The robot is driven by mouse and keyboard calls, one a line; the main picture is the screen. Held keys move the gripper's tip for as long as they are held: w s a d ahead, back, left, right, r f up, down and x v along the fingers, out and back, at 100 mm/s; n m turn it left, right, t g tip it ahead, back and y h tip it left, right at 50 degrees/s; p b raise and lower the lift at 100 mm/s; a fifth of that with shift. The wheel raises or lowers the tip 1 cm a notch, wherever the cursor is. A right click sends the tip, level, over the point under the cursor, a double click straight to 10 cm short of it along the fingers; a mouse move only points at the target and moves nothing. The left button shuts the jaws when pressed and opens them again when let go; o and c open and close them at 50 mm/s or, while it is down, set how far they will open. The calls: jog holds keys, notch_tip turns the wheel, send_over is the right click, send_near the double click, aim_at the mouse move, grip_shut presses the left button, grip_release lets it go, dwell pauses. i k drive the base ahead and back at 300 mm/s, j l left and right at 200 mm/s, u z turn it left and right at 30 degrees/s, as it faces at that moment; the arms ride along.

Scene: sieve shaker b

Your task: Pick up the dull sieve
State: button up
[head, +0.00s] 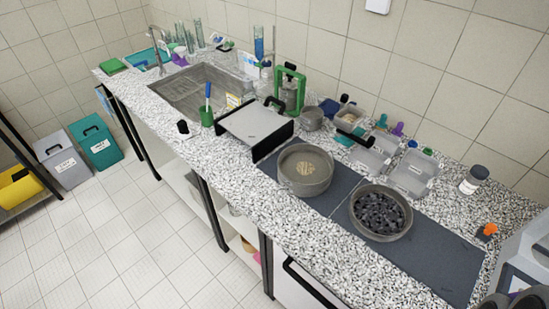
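Two round grey metal sieves rest on dark mats on the speckled counter. The left sieve (304,186) has a matte grey-brown wall and a small patch of tan grains on its mesh. The right sieve (381,234) is also grey and holds many dark chunks. They stand apart, both upright. I cannot tell for sure from finish alone which one is the dull one; neither looks shiny. My gripper cannot be made out in this view.
A grey-white tray-like unit with black sides (256,122) stands just left of the left sieve. Clear plastic boxes (411,175) sit behind the sieves. A dark-capped jar (474,180) and orange-topped item (487,232) are at right. The dark mat (440,263) is bare at its right end.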

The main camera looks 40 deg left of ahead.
aim_at(301, 166)
jog(key=l+u, duration=0.1)
jog(key=u, duration=1.2)
jog(key=j+z, duration=0.1)
jog(key=z, duration=0.4)
jog(key=i+j+z, duration=0.1)
jog(key=j+z, duration=0.25)
jog(key=j, duration=0.2)
jog(key=j+z, duration=0.35)
jog(key=j, duration=0.25)
jog(key=j+z, duration=0.35)
jog(key=j, duration=0.2)
jog(key=k+j, duration=0.1)
jog(key=j, duration=1.05)
jog(key=k+j+z, duration=0.1)
jog(key=j, duration=0.45)
jog(key=k+j, duration=0.15)
jog(key=j, duration=0.4)
